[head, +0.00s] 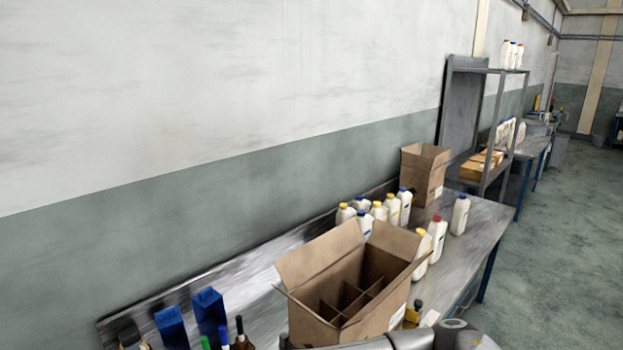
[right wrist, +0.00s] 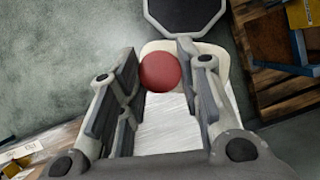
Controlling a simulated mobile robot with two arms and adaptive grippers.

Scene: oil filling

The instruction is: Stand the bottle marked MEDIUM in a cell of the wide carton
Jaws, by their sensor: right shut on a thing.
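The wide carton (head: 376,318) stands open on the bench in the head view, flaps spread, with empty divided cells showing inside. My right gripper (right wrist: 158,55) is shut on a white bottle (right wrist: 168,122) with a red cap; the cap shows between the fingers in the right wrist view. No marking on this bottle can be read, so I cannot tell whether it says MEDIUM. The right gripper and its bottle do not show in the head view. My left gripper is in neither view.
Several white bottles (head: 392,209) with yellow, blue and red caps stand behind and right of the carton. A smaller open carton (head: 424,174) is at the far end. Blue containers (head: 208,310) and dark bottles stand at the front left. A shelf rack (head: 482,130) stands beyond.

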